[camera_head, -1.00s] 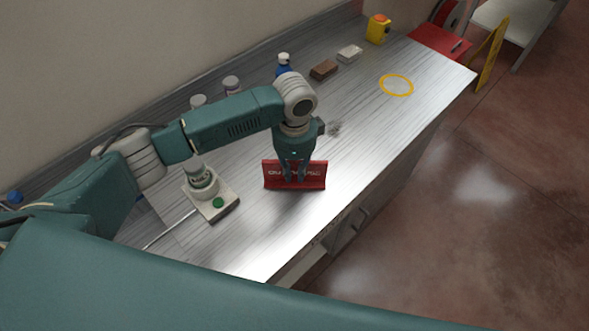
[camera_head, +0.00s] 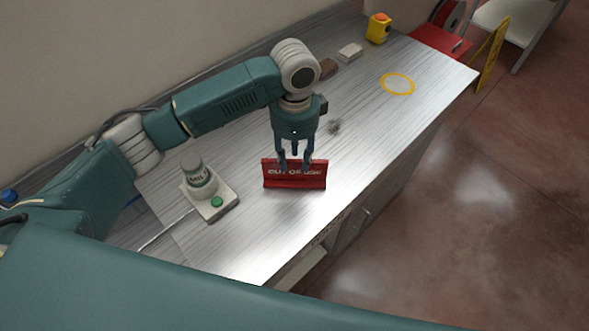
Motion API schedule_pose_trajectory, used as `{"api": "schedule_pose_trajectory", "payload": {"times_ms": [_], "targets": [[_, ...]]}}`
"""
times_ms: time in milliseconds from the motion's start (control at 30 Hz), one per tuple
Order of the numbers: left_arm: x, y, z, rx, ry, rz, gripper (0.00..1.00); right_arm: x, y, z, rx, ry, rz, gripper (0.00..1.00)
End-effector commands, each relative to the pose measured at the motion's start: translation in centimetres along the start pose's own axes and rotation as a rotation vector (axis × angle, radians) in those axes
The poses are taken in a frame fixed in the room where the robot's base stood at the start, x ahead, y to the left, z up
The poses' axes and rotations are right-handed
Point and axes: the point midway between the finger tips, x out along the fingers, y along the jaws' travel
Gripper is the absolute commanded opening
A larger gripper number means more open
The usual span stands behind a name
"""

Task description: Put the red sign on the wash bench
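The red sign (camera_head: 296,182) stands upright on the brushed-metal bench (camera_head: 240,255), near its front edge, with pale lettering partly hidden by fingers. My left gripper (camera_head: 295,166) points down just above the sign. Its fingers are spread and the tips overlap the sign's top edge in the picture; whether they touch it I cannot tell. Nothing appears pinched between them. My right gripper is not in view.
A yellow ring (camera_head: 397,75) marks a clear patch at the bench's far right. A white device with a green button (camera_head: 216,202) holds a jar (camera_head: 195,173) left of the sign. A brown block (camera_head: 328,68), white block (camera_head: 350,51) and yellow box (camera_head: 377,30) stand along the back.

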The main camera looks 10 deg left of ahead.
Motion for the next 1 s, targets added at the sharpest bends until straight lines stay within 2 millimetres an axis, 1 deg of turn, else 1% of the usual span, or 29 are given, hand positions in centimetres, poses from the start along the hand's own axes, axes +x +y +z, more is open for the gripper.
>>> {"api": "schedule_pose_trajectory", "payload": {"times_ms": [33,100,200,300,400,533,1000], "targets": [[-0.8,-0.1,-0.1,0.001,0.002,-0.005,0.36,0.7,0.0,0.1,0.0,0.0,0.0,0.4],[-2.3,-0.1,-0.1,0.001,0.003,-0.004,0.36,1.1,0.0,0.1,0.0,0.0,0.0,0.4],[-4.1,-0.1,0.0,0.0,0.001,-0.003,0.36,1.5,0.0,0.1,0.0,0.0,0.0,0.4],[-5.3,-0.1,0.0,0.0,0.0,-0.002,0.36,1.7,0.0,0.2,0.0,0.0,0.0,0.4],[-6.0,0.0,0.0,0.0,0.0,0.0,0.36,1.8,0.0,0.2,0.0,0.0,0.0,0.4],[-6.3,0.0,0.0,-0.001,-0.001,0.001,0.36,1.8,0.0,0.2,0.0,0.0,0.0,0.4],[-6.3,0.0,0.0,0.0,-0.001,0.001,0.36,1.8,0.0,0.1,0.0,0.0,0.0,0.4]]}}
